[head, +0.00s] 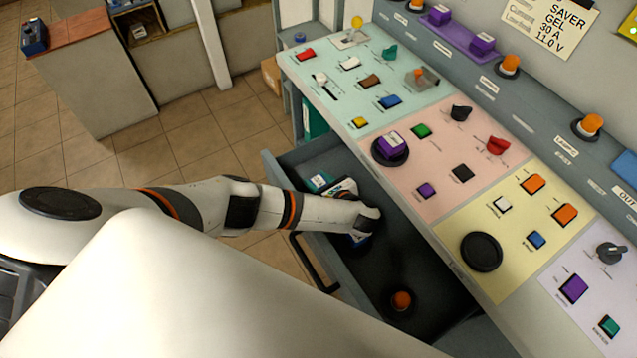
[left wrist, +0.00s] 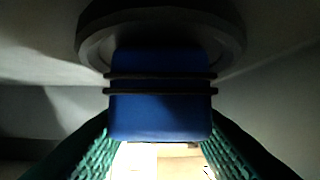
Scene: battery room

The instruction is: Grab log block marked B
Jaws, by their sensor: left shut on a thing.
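My left gripper (head: 364,222) reaches down into the open grey drawer (head: 283,190) below the control panel. It is shut on a blue block (head: 358,241), mostly hidden under the gripper in the head view. In the left wrist view the blue block (left wrist: 160,95) sits between the green ribbed finger pads, with two dark bands across it. No letter B is readable on it in either view. My right gripper is not in view.
An orange-topped knob (head: 401,300) lies in the near part of the drawer. The sloped control panel (head: 440,200) with buttons and knobs overhangs the drawer's right side. The drawer's dark handle (head: 312,264) sticks out at left. Tiled floor (head: 225,140) is clear beyond.

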